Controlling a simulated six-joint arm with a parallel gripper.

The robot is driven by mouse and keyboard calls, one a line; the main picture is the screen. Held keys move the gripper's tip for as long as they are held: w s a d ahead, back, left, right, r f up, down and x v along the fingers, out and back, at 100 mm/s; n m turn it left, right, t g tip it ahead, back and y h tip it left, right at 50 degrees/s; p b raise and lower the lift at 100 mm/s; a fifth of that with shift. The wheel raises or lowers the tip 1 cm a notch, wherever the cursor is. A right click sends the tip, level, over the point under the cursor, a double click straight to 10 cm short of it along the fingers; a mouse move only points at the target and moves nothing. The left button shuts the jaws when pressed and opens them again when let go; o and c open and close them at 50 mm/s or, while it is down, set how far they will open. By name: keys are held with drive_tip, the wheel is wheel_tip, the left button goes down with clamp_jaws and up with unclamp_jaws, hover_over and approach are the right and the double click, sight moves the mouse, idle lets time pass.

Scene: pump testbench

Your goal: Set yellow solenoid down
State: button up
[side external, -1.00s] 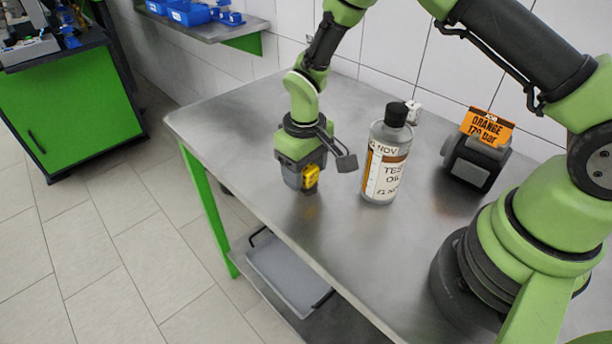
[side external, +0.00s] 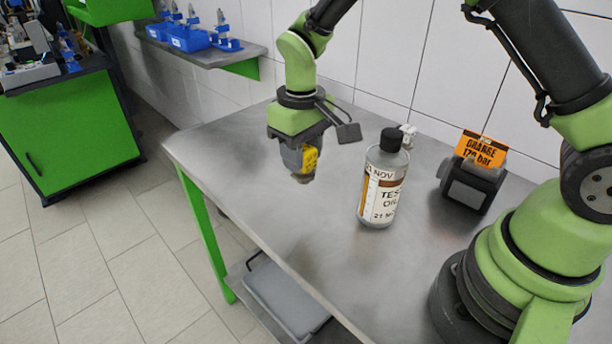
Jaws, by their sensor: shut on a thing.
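The yellow solenoid (side external: 309,159) is a small yellow block with a dark lower end. My gripper (side external: 299,155) points down and is shut on it. It holds the solenoid above the metal table (side external: 270,225), near the table's left part. A soft dark patch shows on the table top below it. The grip on the far side of the solenoid is hidden.
A bottle of test oil (side external: 383,185) with a black cap stands right of my gripper. A dark block with an orange sign (side external: 480,150) stands farther right. A small white item (side external: 408,134) sits behind the bottle. The table's left and front areas are clear.

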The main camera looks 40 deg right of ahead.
drive_tip(key=w+d+r+m, duration=0.1)
drive_tip(key=w+d+m, duration=0.35)
drive_tip(key=d, duration=0.75)
drive_tip(key=shift+m, duration=0.45)
drive_tip(key=shift+s+d+f, duration=0.1)
drive_tip(key=shift+d+f, duration=0.25)
drive_tip(key=shift+f, duration=1.25)
drive_tip(key=shift+d+f, duration=0.3)
drive_tip(key=shift+f, duration=1.3)
drive_tip(key=shift+s+d+f, duration=0.1)
drive_tip(key=shift+d+f, duration=0.25)
drive_tip(key=shift+f, duration=1.25)
drive_tip(key=shift+f, duration=0.1)
drive_tip(key=o, duration=1)
